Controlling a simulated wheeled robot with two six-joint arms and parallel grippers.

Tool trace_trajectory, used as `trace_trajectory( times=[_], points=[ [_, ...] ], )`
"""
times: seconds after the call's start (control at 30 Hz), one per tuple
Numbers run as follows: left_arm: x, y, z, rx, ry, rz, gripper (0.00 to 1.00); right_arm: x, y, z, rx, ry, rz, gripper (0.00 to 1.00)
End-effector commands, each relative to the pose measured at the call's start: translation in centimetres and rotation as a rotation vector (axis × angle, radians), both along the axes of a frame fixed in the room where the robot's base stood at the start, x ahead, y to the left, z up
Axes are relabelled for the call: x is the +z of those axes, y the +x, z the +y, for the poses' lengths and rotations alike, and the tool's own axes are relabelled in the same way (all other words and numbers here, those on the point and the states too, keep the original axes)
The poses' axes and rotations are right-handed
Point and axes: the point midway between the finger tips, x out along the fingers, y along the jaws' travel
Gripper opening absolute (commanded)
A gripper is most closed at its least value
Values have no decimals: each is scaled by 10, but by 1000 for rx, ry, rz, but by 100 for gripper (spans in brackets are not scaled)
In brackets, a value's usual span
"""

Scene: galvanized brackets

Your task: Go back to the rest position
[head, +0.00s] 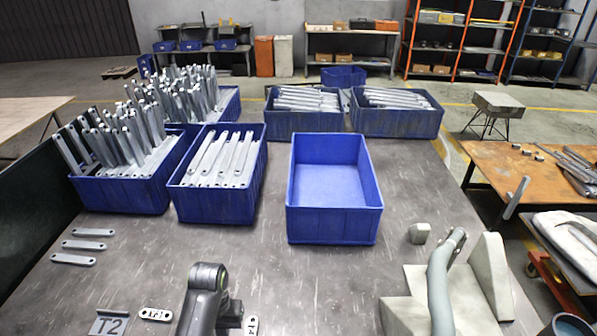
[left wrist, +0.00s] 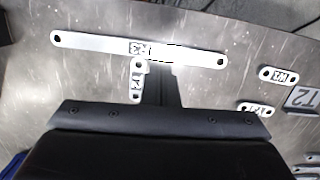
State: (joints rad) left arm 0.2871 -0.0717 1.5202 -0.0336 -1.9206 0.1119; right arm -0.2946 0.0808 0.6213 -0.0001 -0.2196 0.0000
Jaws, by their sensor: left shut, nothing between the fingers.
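My left gripper (left wrist: 160,88) shows in the left wrist view, its dark fingers together and empty. A long pale bracket (left wrist: 190,53) with a printed label lies across the view just beyond the fingertips. A small labelled bracket (left wrist: 137,82) lies beside the fingers, partly covered by the gripper body. I cannot tell whether the fingers touch either one. In the head view, my left arm (head: 205,292) stands at the bottom centre, and its fingertips are hidden. My right gripper is not in view.
An empty blue bin (head: 335,224) stands mid-table. Blue bins of grey brackets stand left (head: 215,204) and behind (head: 400,122). Three brackets (head: 73,259) lie at left. A T2 plate (head: 108,322) and small labelled bracket (head: 155,314) lie in front. A pale fixture (head: 405,312) stands right.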

Motion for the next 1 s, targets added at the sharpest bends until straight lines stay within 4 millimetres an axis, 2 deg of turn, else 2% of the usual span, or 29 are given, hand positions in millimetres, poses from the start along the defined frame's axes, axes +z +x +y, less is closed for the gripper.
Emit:
trace_trajectory(
  times=[0.17, 0.27, 0.37, 0.5, 0.7, 1.0],
  points=[
    [-11, -38, 32, 35, 14, -75, 0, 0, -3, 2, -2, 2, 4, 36],
    [-12, -69, 54, 53, 32, -136, 0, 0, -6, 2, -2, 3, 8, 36],
    [-7, -102, 76, 62, 56, -203, 0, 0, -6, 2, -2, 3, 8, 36],
    [10, -144, 98, 60, 93, -287, 0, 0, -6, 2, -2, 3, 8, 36],
    [34, -181, 113, 45, 131, -363, 0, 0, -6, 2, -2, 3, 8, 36],
    [68, -220, 124, 17, 170, -440, 0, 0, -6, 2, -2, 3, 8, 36]
  ],
)
